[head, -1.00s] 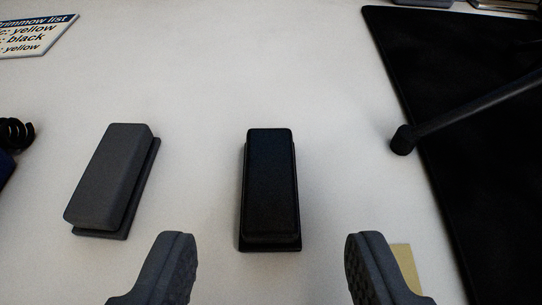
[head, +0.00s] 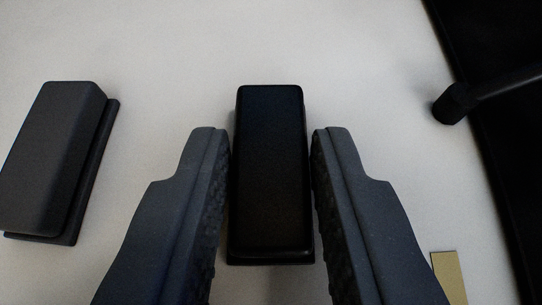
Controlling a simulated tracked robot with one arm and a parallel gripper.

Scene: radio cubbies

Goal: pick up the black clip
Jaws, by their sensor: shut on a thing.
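The black clip (head: 271,170) is a long block with rounded edges on a slightly wider base, in the middle of the head view. It lies on the pale surface with its long side pointing away from me. My gripper (head: 270,140) has one finger along each long side of it and is shut on it. The far end of the clip reaches past the fingertips. Whether it is lifted off the surface cannot be told.
A dark grey clip (head: 52,158) of similar shape lies to the left, apart from my left finger. A black panel (head: 490,110) with a dark rod (head: 470,100) is at the right. A small tan piece (head: 449,275) lies at the lower right. The surface beyond the clip is clear.

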